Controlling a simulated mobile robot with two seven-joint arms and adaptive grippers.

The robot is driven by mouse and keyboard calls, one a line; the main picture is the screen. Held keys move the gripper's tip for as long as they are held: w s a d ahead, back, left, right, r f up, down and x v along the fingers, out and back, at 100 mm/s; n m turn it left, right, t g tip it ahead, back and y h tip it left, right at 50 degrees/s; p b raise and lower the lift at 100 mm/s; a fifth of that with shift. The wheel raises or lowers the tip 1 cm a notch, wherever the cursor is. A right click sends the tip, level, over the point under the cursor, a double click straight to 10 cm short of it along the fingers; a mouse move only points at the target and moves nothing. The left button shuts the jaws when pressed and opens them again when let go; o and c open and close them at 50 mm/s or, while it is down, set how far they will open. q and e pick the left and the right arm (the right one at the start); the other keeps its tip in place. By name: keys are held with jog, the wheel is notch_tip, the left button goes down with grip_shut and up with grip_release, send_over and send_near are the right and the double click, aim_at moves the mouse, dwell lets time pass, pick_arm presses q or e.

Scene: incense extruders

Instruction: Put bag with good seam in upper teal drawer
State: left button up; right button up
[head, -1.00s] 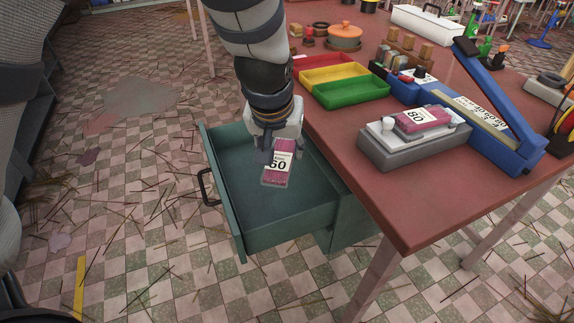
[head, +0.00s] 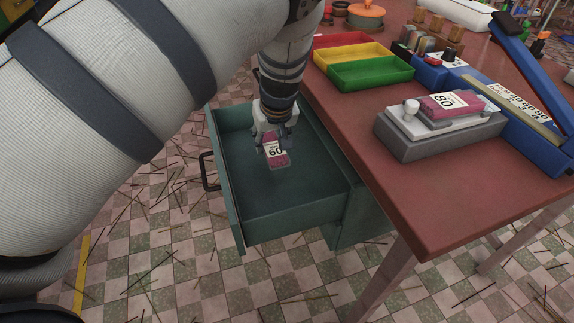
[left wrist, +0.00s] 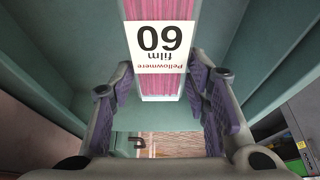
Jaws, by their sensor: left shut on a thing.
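A clear bag of pink sticks with a white label reading 60 (head: 277,160) hangs in my left gripper (head: 272,137). The gripper is shut on it, inside the open teal drawer (head: 298,203). In the left wrist view the bag (left wrist: 160,112) lies between the purple-padded fingers, with its label towards the camera and teal drawer walls around it. Whether the bag touches the drawer floor I cannot tell. The drawer looks otherwise empty. My right gripper is not in view.
Another pink bag, labelled 80 (head: 452,104), lies on a grey device (head: 440,135) on the red table (head: 405,190). A blue lever sealer (head: 545,140) stands behind it. Red, yellow and green trays (head: 371,74) stand near the table edge. The drawer's black handle (head: 208,172) faces left.

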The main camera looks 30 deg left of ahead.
aim_at(275, 150)
pick_arm(q)
notch_tip(275, 150, down, 8)
jog(key=shift+r+b, duration=0.1)
jog(key=shift+b, duration=0.2)
jog(key=shift+f, duration=0.25)
jog(key=shift+c, duration=0.5)
jog(key=o, duration=1.3)
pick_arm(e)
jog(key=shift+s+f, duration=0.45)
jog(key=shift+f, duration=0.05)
pick_arm(q)
jog(key=p+v, duration=0.2)
jog(key=v, duration=1)
jog(key=shift+w, duration=0.15)
jog(key=shift+r, duration=0.2)
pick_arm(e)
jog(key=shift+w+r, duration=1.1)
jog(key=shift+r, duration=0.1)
pick_arm(q)
jog(key=shift+f, duration=0.15)
